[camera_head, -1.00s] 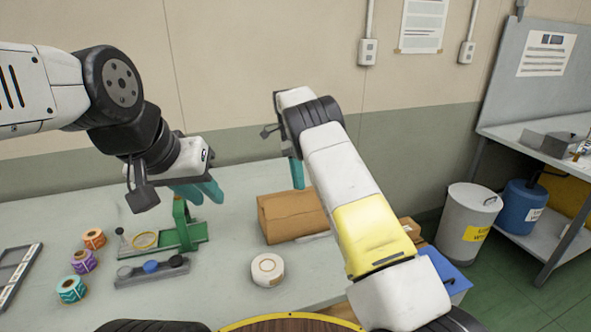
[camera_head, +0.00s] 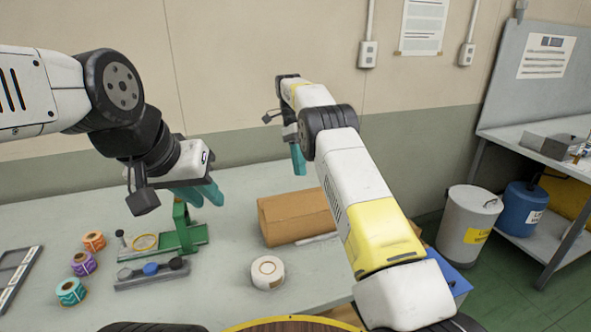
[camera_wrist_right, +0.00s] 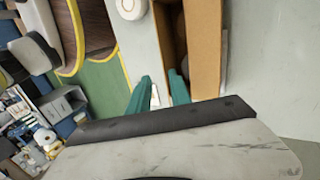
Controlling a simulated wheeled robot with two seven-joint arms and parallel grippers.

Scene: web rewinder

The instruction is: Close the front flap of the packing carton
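The packing carton (camera_head: 297,218) is a long brown box on the grey table in the head view. In the right wrist view its brown wall (camera_wrist_right: 207,50) runs down from the top, beside a darker brown strip. I cannot tell the front flap's angle. My right gripper (camera_head: 298,160) is above and behind the carton's far side in the head view. In the right wrist view its two teal fingers (camera_wrist_right: 160,93) are apart with nothing between them, one overlapping the carton's near end. My left gripper (camera_head: 202,194) hangs left of the carton, its teal fingers apart and empty.
A green stand (camera_head: 187,232), a grey holder with round pieces (camera_head: 152,273) and several coloured rolls (camera_head: 82,263) are at left. A blue bin (camera_head: 449,275) is at the right table edge.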

